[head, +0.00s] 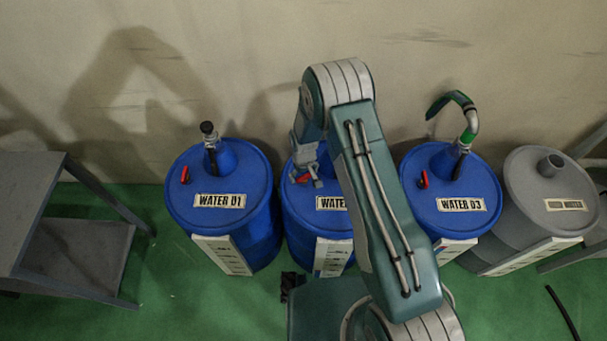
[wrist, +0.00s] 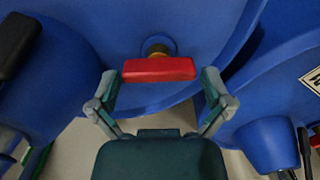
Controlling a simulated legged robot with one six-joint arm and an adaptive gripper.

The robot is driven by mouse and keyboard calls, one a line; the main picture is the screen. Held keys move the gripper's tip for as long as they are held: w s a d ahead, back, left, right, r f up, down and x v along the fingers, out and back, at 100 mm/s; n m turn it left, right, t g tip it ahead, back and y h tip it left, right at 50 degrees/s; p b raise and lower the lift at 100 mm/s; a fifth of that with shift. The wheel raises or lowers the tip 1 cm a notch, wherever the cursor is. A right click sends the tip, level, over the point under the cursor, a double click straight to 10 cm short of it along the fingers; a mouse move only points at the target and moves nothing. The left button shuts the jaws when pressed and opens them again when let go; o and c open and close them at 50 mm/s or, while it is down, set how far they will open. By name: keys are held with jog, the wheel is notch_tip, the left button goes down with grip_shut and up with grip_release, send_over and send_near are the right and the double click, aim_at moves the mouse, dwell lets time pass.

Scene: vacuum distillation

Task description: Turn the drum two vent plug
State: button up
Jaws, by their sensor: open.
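The middle blue drum (head: 302,205) stands between the drums marked WATER 01 and WATER 03; its own label is partly covered by my arm. Its vent plug has a red bar handle (wrist: 160,69) on a brass stem, seen in the wrist view near the drum's rim. My gripper (wrist: 160,78) is open, with one finger off each end of the red handle. Gaps seem to show between the fingertips and the handle. In the head view my gripper (head: 308,172) is over the drum's top, and a bit of the red handle (head: 302,179) shows beside it.
The WATER 01 drum (head: 245,215) is close on the left and the WATER 03 drum (head: 425,205) on the right, each with a red plug. A grey drum (head: 530,205) stands far right. A grey table (head: 30,185) is at left. The wall is close behind.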

jog(key=shift+r, duration=0.1)
notch_tip(320, 180, up, 12)
dwell(0.4)
dwell(0.4)
